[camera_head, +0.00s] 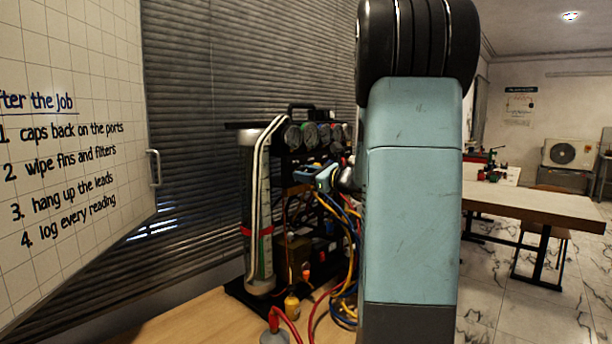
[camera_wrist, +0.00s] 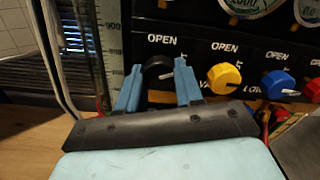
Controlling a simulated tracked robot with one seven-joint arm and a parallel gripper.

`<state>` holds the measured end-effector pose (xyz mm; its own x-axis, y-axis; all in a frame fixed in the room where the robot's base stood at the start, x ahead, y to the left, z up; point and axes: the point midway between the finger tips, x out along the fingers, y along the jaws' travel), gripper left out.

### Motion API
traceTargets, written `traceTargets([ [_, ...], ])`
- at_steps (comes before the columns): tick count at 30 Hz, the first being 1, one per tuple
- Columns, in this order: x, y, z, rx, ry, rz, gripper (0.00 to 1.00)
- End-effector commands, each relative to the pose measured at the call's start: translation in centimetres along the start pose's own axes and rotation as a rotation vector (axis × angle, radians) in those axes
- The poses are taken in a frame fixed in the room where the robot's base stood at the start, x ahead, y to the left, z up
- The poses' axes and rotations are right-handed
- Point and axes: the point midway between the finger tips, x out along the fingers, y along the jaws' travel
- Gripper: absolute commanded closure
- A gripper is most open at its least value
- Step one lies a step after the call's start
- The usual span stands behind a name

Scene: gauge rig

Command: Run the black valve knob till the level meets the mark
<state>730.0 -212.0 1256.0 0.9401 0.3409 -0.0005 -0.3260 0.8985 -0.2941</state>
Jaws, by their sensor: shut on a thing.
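My gripper (camera_wrist: 158,82) has its two blue fingers on either side of the black valve knob (camera_wrist: 157,68), under the leftmost OPEN label in the wrist view, and is shut on it. In the head view my gripper (camera_head: 322,178) is at the front of the rig; the knob is hidden there. The sight column (camera_head: 252,190) stands upright at the rig's left, with a red band (camera_head: 257,231) around its lower part. In the wrist view the column's scale (camera_wrist: 112,45) shows 900 near the top. I cannot make out the liquid level.
Gauges (camera_head: 310,136) line the rig's top. Loose hoses (camera_head: 345,290) and a small yellow bottle (camera_head: 292,306) are below. A whiteboard (camera_head: 70,130) stands left.

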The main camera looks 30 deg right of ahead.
Motion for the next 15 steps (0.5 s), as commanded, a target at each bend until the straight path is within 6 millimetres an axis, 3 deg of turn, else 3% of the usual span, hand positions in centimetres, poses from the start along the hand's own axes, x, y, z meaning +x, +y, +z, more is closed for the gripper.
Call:
traceTargets([
  [9, -0.01, 0.01, -0.02, 0.001, 0.000, 0.000, 0.39],
  [15, -0.02, 0.01, -0.01, 0.002, 0.000, 0.000, 0.39],
])
